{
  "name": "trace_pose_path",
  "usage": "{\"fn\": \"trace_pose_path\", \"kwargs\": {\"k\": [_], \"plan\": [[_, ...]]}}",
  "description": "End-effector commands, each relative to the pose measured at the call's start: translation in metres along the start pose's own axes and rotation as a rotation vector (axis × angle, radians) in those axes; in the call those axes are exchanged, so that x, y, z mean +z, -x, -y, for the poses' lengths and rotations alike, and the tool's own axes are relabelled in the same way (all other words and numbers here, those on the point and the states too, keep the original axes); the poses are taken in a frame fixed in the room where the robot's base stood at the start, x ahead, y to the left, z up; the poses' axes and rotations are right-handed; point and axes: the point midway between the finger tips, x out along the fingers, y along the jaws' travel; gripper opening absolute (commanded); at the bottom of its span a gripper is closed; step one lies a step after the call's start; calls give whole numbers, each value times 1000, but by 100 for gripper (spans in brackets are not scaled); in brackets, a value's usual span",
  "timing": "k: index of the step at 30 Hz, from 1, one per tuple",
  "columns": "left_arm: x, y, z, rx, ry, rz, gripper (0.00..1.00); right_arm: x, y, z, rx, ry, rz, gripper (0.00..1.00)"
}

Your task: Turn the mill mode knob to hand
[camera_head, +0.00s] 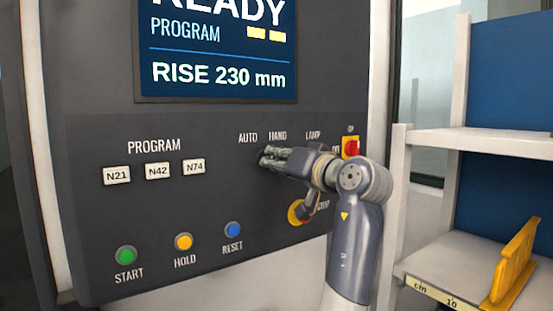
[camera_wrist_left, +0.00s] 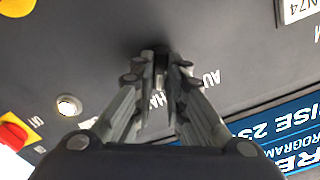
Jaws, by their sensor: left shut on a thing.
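My left gripper (camera_head: 264,158) is at the grey control panel, just below the AUTO and HAND labels. In the left wrist view its fingertips (camera_wrist_left: 160,62) are closed around a small dark knob (camera_wrist_left: 160,68) on the panel. This is the mill mode knob; the fingers cover most of it in the wrist view and hide it in the head view. I cannot tell which label it points to. The HAND label (camera_head: 278,135) shows above the gripper in the head view and is partly hidden by a finger in the wrist view. My right gripper is not in view.
A red and yellow switch (camera_head: 351,147) and a yellow STOP control (camera_head: 297,213) are close to my left wrist. A pale round lamp control (camera_wrist_left: 69,105) shows in the wrist view. START (camera_head: 126,256), HOLD (camera_head: 183,242) and RESET (camera_head: 232,229) buttons sit lower. Shelves (camera_head: 490,142) stand right.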

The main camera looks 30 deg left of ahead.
Motion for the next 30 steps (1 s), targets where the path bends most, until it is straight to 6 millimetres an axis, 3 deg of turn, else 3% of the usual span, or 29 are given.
{"fn": "trace_pose_path", "kwargs": {"k": [16,17,19,30], "plan": [[-4,0,3,-6,-23,-10,0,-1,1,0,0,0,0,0],[-4,0,3,-6,-23,-11,19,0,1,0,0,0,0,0],[-4,0,3,-5,-23,-9,32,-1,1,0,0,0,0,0],[-2,4,1,-1,-23,-5,32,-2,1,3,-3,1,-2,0]]}}
